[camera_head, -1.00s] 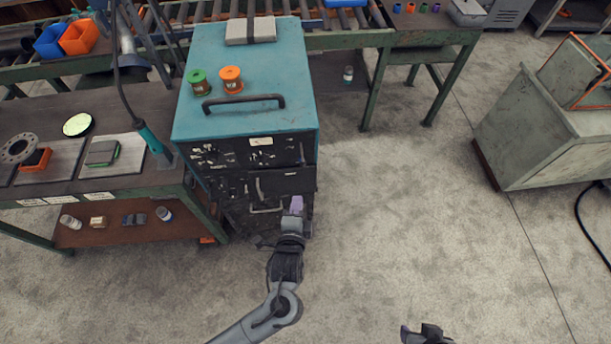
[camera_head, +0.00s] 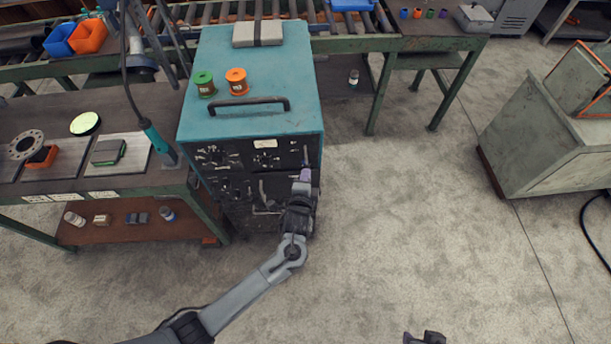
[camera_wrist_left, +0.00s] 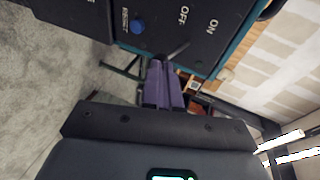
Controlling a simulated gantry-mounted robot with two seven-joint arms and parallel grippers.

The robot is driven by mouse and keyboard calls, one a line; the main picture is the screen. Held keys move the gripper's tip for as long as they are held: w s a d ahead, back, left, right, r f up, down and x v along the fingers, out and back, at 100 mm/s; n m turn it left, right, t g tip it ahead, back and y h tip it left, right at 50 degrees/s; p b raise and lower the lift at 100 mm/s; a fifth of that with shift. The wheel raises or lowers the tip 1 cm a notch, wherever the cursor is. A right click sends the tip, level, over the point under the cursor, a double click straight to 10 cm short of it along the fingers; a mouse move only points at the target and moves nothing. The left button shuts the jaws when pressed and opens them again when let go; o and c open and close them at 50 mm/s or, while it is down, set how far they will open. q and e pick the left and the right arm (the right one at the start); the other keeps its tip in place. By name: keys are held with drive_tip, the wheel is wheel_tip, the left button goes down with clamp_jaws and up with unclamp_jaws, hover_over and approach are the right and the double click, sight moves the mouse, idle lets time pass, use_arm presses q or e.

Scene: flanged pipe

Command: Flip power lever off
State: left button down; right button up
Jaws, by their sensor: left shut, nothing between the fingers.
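The power lever (camera_wrist_left: 178,49) is a thin dark handle on the black front panel, beside the ON and OFF labels in the left wrist view. In the head view the lever (camera_head: 305,155) is a small upright bar at the panel's upper right. My left gripper (camera_head: 305,174) is shut and empty, its purple fingertips just below the lever. In the left wrist view the purple fingers (camera_wrist_left: 163,72) are together right by the lever's end; I cannot tell whether they touch it. My right gripper (camera_head: 425,338) shows only in part at the bottom edge.
The teal machine (camera_head: 255,70) carries a handle, two spools and a grey block on top. A blue button (camera_wrist_left: 137,26) sits on the panel near the lever. A workbench (camera_head: 60,110) stands left of the machine.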

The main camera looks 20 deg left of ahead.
drive_tip(key=shift+a, duration=0.1)
use_arm(q)
drive_tip(key=shift+w+a+f+t+b, duration=0.15)
drive_tip(key=shift+f+b, duration=0.1)
drive_tip(key=shift+f, duration=0.4)
drive_tip(key=shift+w+a+f+t+b, duration=0.15)
drive_tip(key=shift+f+b, duration=0.1)
drive_tip(key=shift+f, duration=0.35)
use_arm(e)
drive_tip(key=shift+s+f, duration=0.3)
drive_tip(key=shift+f, duration=0.25)
drive_tip(key=shift+r, duration=0.1)
